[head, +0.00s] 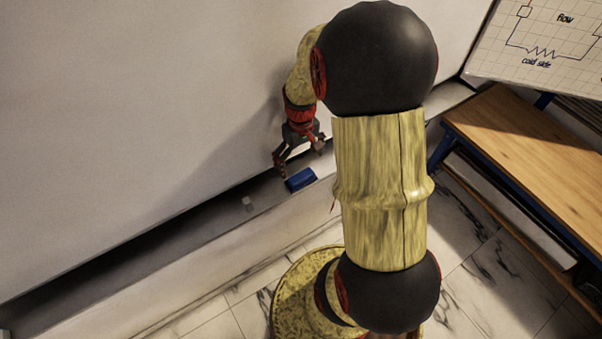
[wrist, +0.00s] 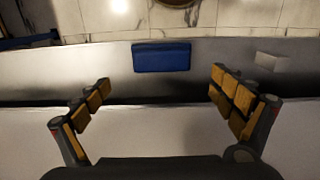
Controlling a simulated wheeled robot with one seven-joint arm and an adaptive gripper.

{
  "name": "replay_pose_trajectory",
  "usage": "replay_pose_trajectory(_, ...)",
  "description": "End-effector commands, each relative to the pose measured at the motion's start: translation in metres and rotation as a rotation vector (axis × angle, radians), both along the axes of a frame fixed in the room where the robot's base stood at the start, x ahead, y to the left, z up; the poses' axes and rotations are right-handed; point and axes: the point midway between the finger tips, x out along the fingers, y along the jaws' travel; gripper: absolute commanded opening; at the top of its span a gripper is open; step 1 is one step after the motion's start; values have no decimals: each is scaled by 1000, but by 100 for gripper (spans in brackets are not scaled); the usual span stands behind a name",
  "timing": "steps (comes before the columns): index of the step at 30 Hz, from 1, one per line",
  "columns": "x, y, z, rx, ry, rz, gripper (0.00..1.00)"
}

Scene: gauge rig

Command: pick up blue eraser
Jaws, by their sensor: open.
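The blue eraser (head: 301,179) is a small dark blue block lying on the narrow ledge (head: 225,213) along the foot of the white wall panel. In the wrist view the blue eraser (wrist: 161,57) lies beyond the fingers, roughly midway between them sideways. My gripper (head: 300,165) is just above and beside the eraser in the head view. In the wrist view my gripper (wrist: 158,90) has its two yellow-padded fingers spread wide with nothing between them. The eraser is apart from both fingers in the wrist view.
A small pale grey block (head: 248,204) lies on the ledge left of the eraser; it also shows in the wrist view (wrist: 271,62). A wooden bench (head: 530,150) with a blue frame stands at right. A whiteboard with a diagram (head: 545,45) is above it.

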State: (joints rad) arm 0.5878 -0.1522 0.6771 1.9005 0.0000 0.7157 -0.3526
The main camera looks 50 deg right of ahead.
Motion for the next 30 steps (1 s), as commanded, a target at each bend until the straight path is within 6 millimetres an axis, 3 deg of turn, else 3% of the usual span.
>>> replay_pose_trajectory(18,-6,5,-70,1,2,0,100)
replay_pose_trajectory(26,-5,4,-74,0,0,-1,100)
replay_pose_trajectory(30,-5,4,-74,0,0,-1,94)
